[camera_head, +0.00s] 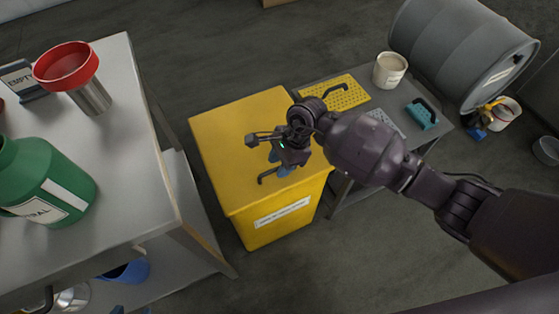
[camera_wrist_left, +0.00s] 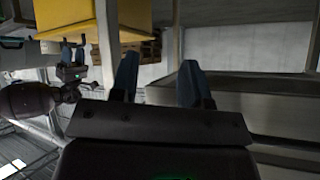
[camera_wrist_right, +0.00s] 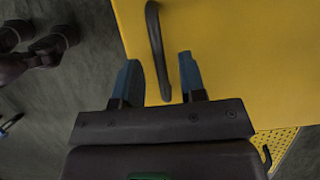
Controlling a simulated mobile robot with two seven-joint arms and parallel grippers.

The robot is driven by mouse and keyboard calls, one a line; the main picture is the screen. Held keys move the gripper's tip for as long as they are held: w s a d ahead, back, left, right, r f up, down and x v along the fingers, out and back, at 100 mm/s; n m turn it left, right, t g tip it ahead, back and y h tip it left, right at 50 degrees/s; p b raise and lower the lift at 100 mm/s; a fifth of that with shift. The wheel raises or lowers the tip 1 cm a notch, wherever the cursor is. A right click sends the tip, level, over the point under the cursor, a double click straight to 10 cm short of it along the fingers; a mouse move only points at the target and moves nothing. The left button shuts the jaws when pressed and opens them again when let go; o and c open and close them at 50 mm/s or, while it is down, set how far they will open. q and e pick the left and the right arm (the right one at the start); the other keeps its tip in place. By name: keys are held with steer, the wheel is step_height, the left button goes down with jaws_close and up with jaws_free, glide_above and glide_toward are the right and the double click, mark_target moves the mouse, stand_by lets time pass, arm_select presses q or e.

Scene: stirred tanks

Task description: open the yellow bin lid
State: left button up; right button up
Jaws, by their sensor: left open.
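The yellow bin (camera_head: 225,150) stands on the floor in the middle of the head view. A dark bar handle (camera_head: 268,178) is on its flat yellow lid (camera_head: 240,115). My right gripper (camera_head: 280,166) points down over the lid near this handle. In the right wrist view its blue fingers (camera_wrist_right: 160,62) are apart, with the dark handle (camera_wrist_right: 153,30) between them in the picture; contact cannot be told. My left gripper (camera_wrist_left: 158,62) shows only in the left wrist view, open and empty. The yellow bin (camera_wrist_left: 75,18) is at the top of that view, away from its fingers.
A bench (camera_head: 125,150) with a green bottle (camera_head: 45,185) and a red funnel (camera_head: 68,65) stands left of the bin. A low table (camera_head: 345,190) with a yellow perforated piece (camera_head: 345,95) and a beige tub (camera_head: 390,70) stands right. A grey drum (camera_head: 455,45) lies beyond.

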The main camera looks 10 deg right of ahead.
jaws_close()
stand_by(0.3)
